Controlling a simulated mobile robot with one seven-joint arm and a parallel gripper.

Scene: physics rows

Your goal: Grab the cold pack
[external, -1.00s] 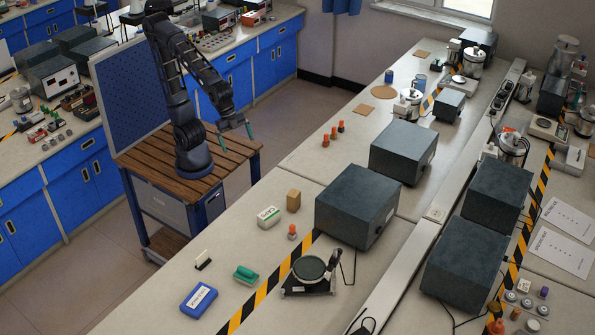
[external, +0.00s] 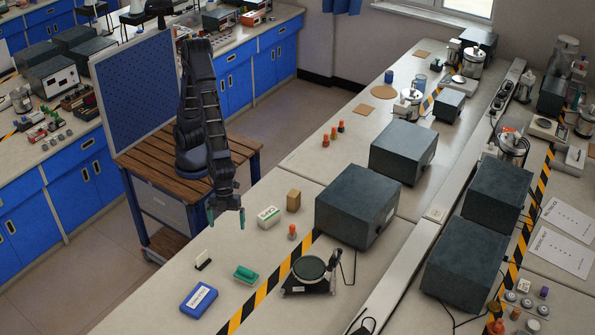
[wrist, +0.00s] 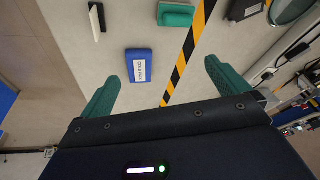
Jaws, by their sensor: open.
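The cold pack looks to be the blue block with a white label (external: 199,299) lying flat near the front edge of the bench. In the wrist view the blue pack (wrist: 142,65) sits ahead of my gripper, roughly between the lines of its fingers. My gripper (external: 227,218) has green fingertips, is open and empty, and hangs above the bench's left edge. It is behind the pack in the external view and clearly apart from it. The open fingers also show in the wrist view (wrist: 160,85).
A green-topped block (external: 246,274) and a black-and-white eraser-like piece (external: 203,260) lie near the pack. A white box (external: 268,217), a tan block (external: 293,200) and an orange-topped piece (external: 292,232) are farther right. A round-topped device (external: 308,270) stands beyond the striped tape (external: 265,287).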

